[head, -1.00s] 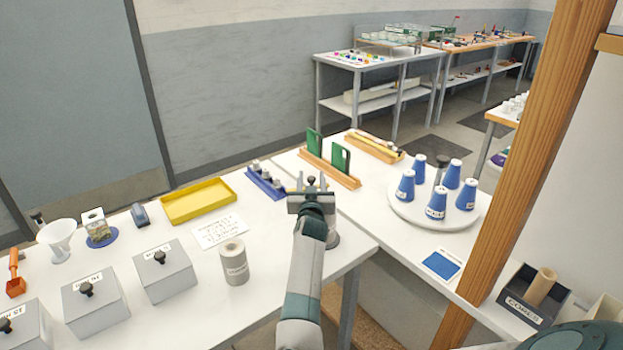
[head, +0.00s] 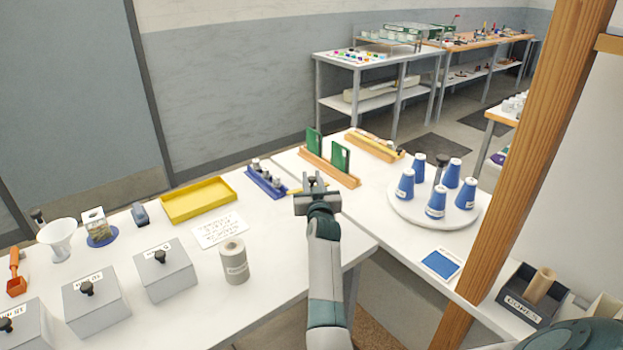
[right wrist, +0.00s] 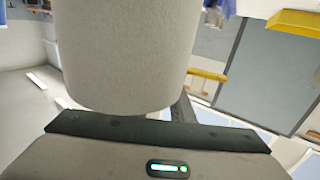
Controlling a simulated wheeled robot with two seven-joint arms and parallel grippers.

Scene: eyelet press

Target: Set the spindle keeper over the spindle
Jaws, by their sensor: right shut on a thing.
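My right gripper (head: 316,190) is raised over the corner where the two white tables meet, with its back to the head camera. It is shut on a pale, smooth cylinder, which I take for the spindle keeper (right wrist: 130,50); it fills the upper middle of the right wrist view. In the head view my wrist and arm mostly hide it. A dark-topped post (head: 440,168) stands amid blue cones on the round white plate (head: 402,208); it may be the spindle, and it is well right of the gripper. My left gripper is not in view.
Green boards in a wooden rack (head: 335,172) stand just behind the gripper. A blue rack (head: 266,184) and a yellow tray (head: 198,203) lie to its left. A labelled grey cylinder (head: 234,263) stands nearer. A wooden post (head: 535,165) rises at right.

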